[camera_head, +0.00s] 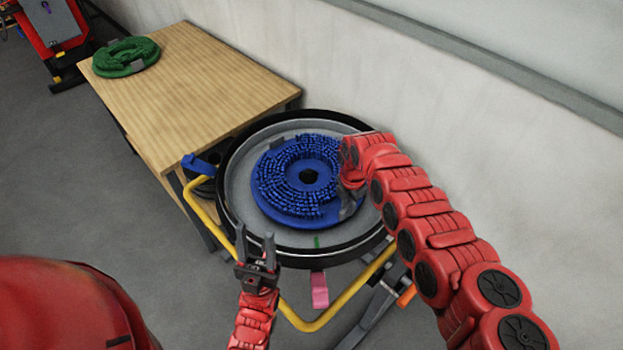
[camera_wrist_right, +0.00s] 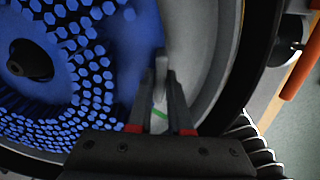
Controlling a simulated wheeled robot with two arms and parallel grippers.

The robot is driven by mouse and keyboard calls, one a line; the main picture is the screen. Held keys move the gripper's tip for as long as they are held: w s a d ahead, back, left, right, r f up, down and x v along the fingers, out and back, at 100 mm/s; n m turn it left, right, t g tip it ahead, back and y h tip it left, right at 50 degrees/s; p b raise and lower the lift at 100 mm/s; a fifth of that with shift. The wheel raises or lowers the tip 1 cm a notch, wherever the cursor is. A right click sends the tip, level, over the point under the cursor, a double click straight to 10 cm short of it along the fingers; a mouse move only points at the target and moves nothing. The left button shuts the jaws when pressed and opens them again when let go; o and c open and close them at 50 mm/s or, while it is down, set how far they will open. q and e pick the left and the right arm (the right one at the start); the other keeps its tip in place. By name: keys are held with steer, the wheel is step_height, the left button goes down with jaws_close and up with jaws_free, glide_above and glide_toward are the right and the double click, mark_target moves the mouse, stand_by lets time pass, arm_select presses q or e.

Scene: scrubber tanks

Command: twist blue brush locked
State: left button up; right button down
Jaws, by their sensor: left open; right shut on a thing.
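The blue brush (camera_head: 300,180) is a round disc with a ring of bristles and a dark centre hole. It lies bristles up in the round grey pan with a black rim (camera_head: 233,187). My right gripper (camera_head: 350,205) is at the brush's right edge, shut on a small grey tab there; the tab shows between the fingers in the right wrist view (camera_wrist_right: 161,75). The brush fills the left of that view (camera_wrist_right: 75,60). My left gripper (camera_head: 257,250) is open and empty, over the pan's front left rim. A green mark (camera_head: 317,241) is on the pan's front.
A wooden table (camera_head: 190,85) with a green brush (camera_head: 126,56) stands at the back left. A yellow tube frame (camera_head: 205,215) with a blue lever (camera_head: 197,164) and a pink tab (camera_head: 319,290) surrounds the pan. A wall (camera_head: 430,80) runs behind on the right.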

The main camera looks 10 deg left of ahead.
mark_target(339, 212)
steer(key=shift+a, duration=0.1)
steer(key=shift+s+a+r+p, duration=0.1)
steer(key=shift+s+a+p, duration=0.15)
steer(key=shift+p, duration=0.25)
steer(key=shift+s+a+m+p, duration=0.65)
steer(key=shift+m+p, duration=0.15)
steer(key=shift+p, duration=0.05)
steer(key=shift+s, duration=0.1)
steer(key=shift+s+a, duration=0.1)
steer(key=shift+a, duration=0.05)
steer(key=shift+s+a+m+p, duration=0.65)
steer(key=shift+s+a+m, duration=0.1)
steer(key=shift+a+m, duration=0.2)
steer(key=shift+a, duration=0.1)
steer(key=shift+s+a, duration=0.1)
steer(key=shift+s+a+m, duration=0.35)
steer(key=shift+a+m, duration=0.1)
steer(key=shift+a, duration=0.15)
steer(key=shift+s+a+m, duration=0.3)
steer(key=shift+a+m, duration=0.1)
steer(key=shift+a, duration=0.15)
